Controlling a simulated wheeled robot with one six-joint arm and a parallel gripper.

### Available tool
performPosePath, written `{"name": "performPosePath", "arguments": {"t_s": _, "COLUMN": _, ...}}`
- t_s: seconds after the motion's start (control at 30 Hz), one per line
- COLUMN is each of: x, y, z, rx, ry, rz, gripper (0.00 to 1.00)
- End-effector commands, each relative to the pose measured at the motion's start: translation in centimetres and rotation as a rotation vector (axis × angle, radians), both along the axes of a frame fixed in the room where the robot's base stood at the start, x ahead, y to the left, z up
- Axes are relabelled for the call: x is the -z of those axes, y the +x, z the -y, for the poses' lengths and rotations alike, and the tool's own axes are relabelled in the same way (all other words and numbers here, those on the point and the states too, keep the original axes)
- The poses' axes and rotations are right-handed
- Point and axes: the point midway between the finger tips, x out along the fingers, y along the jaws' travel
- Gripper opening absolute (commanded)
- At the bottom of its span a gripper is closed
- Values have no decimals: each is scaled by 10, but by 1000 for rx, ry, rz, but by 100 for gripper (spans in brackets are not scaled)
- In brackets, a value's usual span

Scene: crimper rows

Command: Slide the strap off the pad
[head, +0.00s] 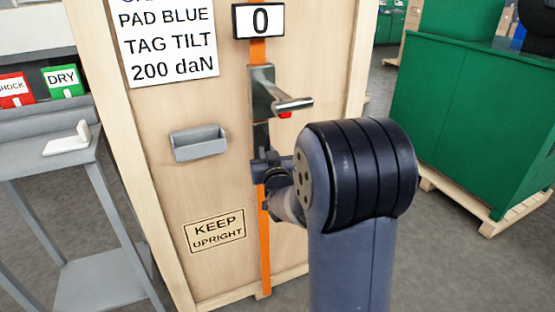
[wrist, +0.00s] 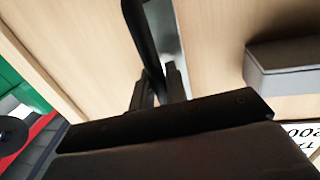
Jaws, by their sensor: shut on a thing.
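An orange strap (head: 264,240) runs down the front of a wooden crate. A metal buckle (head: 262,90) with a lever (head: 292,104) sits on the strap's line, with a small red part below the lever. A dark strip (head: 261,135) lies just under the buckle; I cannot tell whether it is the pad. My gripper (head: 262,166) is at the strap's line below this strip. In the wrist view my gripper (wrist: 160,82) is closed at the dark strip (wrist: 140,35), beside a grey metal piece (wrist: 164,32). Its exact grip is partly hidden.
A grey bin (head: 198,144) is fixed to the crate left of my gripper. A sign (head: 168,40) and a "0" display (head: 259,21) are above. A grey stand (head: 60,140) is at left, a green box (head: 470,110) at right. Floor shows between crate and green box.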

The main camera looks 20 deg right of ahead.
Motion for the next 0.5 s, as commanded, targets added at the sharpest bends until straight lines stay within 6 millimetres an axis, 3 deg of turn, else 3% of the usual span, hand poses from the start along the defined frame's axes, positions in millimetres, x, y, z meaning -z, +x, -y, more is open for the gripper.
{"name": "performPosePath", "arguments": {"t_s": 0.33, "x": -1, "y": 0, "z": -5, "rx": -7, "ry": -2, "rz": 0, "gripper": 0}}
{"name": "performPosePath", "arguments": {"t_s": 0.37, "x": -1, "y": 0, "z": -5, "rx": -7, "ry": -2, "rz": -1, "gripper": 15}}
{"name": "performPosePath", "arguments": {"t_s": 0.5, "x": -1, "y": 0, "z": -5, "rx": -7, "ry": -2, "rz": 0, "gripper": 26}}
